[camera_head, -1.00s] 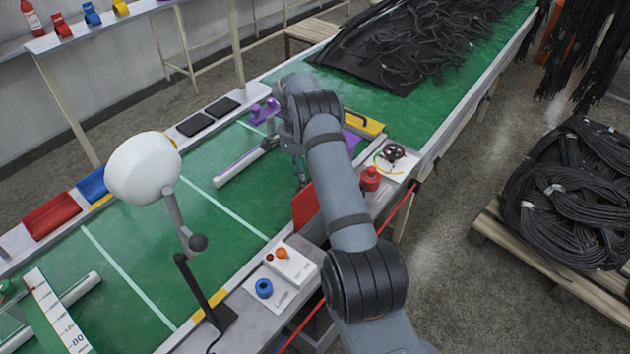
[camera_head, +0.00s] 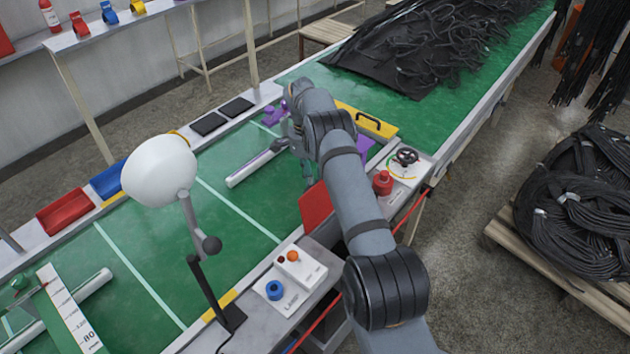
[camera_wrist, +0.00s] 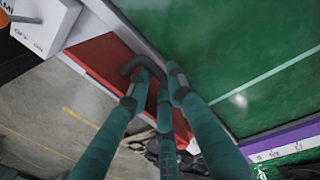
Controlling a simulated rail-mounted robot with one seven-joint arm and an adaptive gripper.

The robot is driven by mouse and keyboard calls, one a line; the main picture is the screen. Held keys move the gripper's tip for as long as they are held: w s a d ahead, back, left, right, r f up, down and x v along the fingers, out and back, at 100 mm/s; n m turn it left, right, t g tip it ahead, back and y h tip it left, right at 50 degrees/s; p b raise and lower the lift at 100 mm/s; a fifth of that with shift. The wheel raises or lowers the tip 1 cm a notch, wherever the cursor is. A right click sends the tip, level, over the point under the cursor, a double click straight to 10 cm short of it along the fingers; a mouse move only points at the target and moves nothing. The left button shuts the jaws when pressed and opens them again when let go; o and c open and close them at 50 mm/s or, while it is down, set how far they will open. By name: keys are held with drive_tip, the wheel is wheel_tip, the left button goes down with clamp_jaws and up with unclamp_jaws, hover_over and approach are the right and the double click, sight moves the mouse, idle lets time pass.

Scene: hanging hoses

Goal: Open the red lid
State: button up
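The red lid (camera_head: 316,208) is a flat red panel at the near edge of the green table, partly hidden by my arm. It looks tilted up in the head view. In the wrist view the red lid (camera_wrist: 103,58) lies along the table edge, with a dark curved handle (camera_wrist: 128,67) on it. My gripper (camera_wrist: 161,75) has its fingers drawn close together at the handle, their tips overlapping it. Whether they are closed on it I cannot tell. In the head view my gripper (camera_head: 307,172) is small, beside the lid's upper end.
A white box with blue and orange buttons (camera_head: 293,272) stands near the lid. A red button (camera_head: 383,183) and a black handwheel (camera_head: 405,156) sit beyond my arm. A yellow lid (camera_head: 368,121) is farther along. A white lamp (camera_head: 160,171) stands left.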

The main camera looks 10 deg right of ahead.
drive_tip(key=o, duration=0.4)
drive_tip(key=shift+w+a+f, duration=0.15)
drive_tip(key=shift+w+a, duration=0.05)
drive_tip(key=shift+a, duration=0.2)
drive_tip(key=shift+c, duration=0.2)
drive_tip(key=shift+o, duration=0.2)
wheel_tip(320, 180, up, 7)
drive_tip(key=shift+w+r, duration=0.2)
drive_tip(key=shift+w, duration=0.05)
drive_tip(key=shift+c, duration=0.2)
